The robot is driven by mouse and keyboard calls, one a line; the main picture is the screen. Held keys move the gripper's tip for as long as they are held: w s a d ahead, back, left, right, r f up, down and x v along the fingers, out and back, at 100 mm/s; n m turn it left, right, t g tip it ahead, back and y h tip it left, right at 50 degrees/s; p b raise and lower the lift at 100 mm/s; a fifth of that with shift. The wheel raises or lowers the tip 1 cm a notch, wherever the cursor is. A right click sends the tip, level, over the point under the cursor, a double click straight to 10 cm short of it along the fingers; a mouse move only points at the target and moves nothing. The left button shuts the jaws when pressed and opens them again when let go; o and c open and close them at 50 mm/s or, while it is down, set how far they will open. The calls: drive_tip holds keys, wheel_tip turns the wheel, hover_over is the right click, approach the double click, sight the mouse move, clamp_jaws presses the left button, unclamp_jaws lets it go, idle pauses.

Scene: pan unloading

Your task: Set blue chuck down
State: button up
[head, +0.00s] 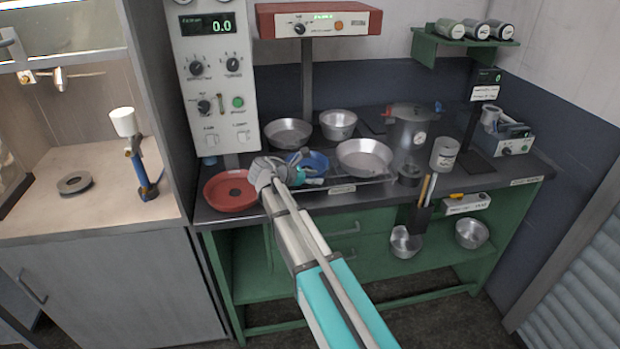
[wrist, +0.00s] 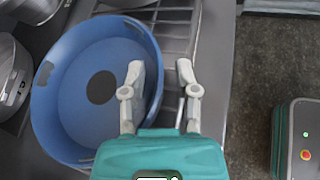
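The blue chuck (wrist: 75,110) is a round, shallow blue dish with a dark round centre and small notches in its wall. It fills the left of the wrist view. In the head view the blue chuck (head: 318,161) is partly hidden behind my gripper (head: 288,172). In the wrist view my gripper (wrist: 161,72) is open at the chuck's right rim. Its left finger is over the inside of the chuck and its right finger is outside, with a visible gap between the rim and the right finger. The frames do not clearly show what is under the chuck.
A red dish (head: 228,192) lies left of my gripper on the dark bench. Metal pans (head: 365,158) stand behind and to the right, near a clear pot (head: 408,140). A wire rack (wrist: 172,30) runs beside the blue chuck. A control panel (head: 212,80) rises behind.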

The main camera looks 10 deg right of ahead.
drive_tip(key=shift+r, duration=0.1)
idle(0.3)
drive_tip(key=shift+a+r, duration=0.1)
drive_tip(key=shift+r, duration=0.05)
drive_tip(key=shift+s+a+r+p, duration=0.15)
drive_tip(key=shift+a+p, duration=0.15)
drive_tip(key=shift+p, duration=0.1)
drive_tip(key=p+v, duration=0.4)
drive_tip(key=v, duration=0.7)
drive_tip(key=shift+p, duration=0.3)
drive_tip(key=shift+s, duration=0.1)
